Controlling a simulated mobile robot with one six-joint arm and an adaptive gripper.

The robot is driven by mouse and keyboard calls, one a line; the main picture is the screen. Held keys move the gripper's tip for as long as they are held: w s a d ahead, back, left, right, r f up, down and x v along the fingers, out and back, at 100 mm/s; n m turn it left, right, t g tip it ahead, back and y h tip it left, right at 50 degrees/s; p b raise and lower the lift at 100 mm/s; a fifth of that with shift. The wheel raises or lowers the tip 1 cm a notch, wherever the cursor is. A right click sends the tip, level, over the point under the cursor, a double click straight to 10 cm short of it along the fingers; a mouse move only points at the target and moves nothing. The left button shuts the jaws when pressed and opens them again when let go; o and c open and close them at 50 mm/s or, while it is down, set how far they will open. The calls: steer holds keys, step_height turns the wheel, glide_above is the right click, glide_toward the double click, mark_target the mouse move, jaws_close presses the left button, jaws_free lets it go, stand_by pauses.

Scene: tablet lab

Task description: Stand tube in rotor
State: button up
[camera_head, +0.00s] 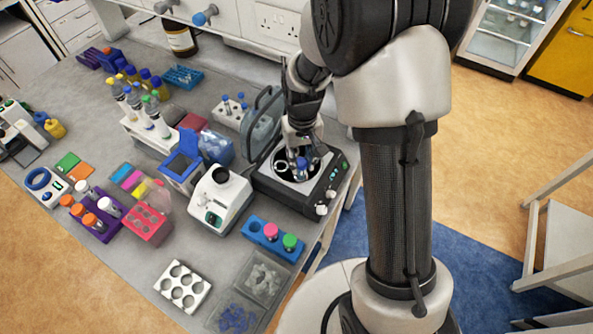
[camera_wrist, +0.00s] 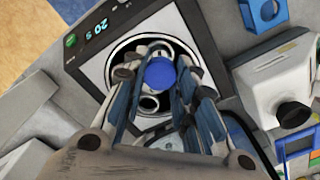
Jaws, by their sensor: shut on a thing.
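A tube with a blue cap (camera_wrist: 160,73) is held between the fingers of my gripper (camera_wrist: 163,80). The blue cap also shows in the head view (camera_head: 302,164), under my gripper (camera_head: 301,150). The centrifuge (camera_head: 325,187) stands open on the bench, its lid (camera_head: 262,120) raised. Its round chamber holds the rotor (camera_head: 281,166), which shows light-rimmed holes. In the wrist view the tube is over the rotor area (camera_wrist: 149,103), with one open hole just below the cap. The tube's body is hidden, so I cannot tell whether it is inside a hole.
A white device (camera_head: 217,197) stands left of the centrifuge. A blue rack (camera_head: 272,239) with pink and green caps is in front. A white rack (camera_head: 230,110) with blue-capped tubes is behind. The raised lid is close to my gripper.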

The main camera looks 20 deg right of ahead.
steer(key=shift+f, duration=0.3)
steer(key=shift+f+b, duration=0.95)
steer(key=shift+f, duration=0.15)
steer(key=o, duration=1)
step_height(320, 180, up, 11)
steer(key=shift+f, duration=0.1)
steer(key=shift+r, duration=0.65)
